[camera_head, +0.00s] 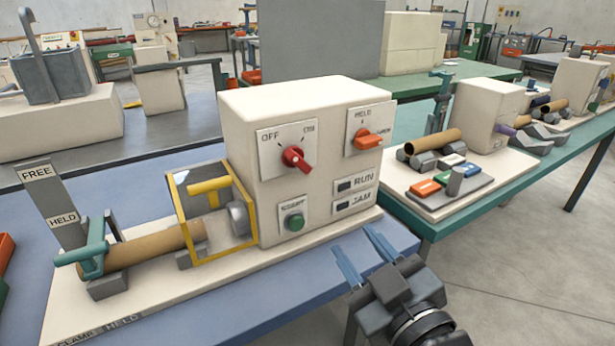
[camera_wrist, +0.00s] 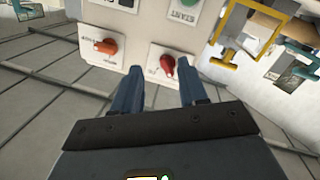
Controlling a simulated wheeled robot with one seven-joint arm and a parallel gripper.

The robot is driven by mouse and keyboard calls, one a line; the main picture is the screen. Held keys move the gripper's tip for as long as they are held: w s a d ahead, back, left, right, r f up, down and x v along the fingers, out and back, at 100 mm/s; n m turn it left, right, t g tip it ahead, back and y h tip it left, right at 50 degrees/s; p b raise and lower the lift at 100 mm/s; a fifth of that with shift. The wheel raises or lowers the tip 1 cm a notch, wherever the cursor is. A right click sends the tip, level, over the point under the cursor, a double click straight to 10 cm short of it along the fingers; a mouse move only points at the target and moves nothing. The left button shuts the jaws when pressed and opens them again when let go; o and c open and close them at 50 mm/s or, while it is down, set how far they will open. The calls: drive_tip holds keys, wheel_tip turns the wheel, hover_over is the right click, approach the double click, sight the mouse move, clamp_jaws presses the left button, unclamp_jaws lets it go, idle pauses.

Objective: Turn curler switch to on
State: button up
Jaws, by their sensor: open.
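The switch with OFF and ON printed on its plate is a red rotary knob (camera_head: 297,158) on the front of the cream machine box (camera_head: 340,190). In the head view, I cannot clearly tell which label its pointer faces. The red knob also shows in the wrist view (camera_wrist: 168,65), just beyond my fingertips and near the right one. My gripper (camera_head: 353,240) is open and empty, in front of the box and below the knob's height. Its two blue fingers also show in the wrist view (camera_wrist: 160,80), apart and not touching the knob.
An orange knob (camera_head: 369,141) sits right of the red one. A green button (camera_head: 294,222) is below, beside RUN and JAM indicators. A yellow-framed guard (camera_head: 215,250) and a cardboard tube (camera_head: 140,247) lie left.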

sight(302, 165)
drive_tip(key=w+a+r+n, duration=0.1)
drive_tip(key=w+a+r, duration=0.1)
drive_tip(key=w+a, duration=0.1)
drive_tip(key=w+a+r+n+y, duration=0.1)
drive_tip(key=w+a+r+n, duration=0.1)
drive_tip(key=w, duration=0.2)
drive_tip(key=w+a+r+n+g+y, duration=0.1)
drive_tip(key=w+a+r, duration=0.1)
drive_tip(key=w+a, duration=0.1)
drive_tip(key=shift+w+a+n+p, duration=0.3)
drive_tip(key=shift+w+n+p, duration=0.1)
drive_tip(key=shift+w, duration=0.25)
clamp_jaws()
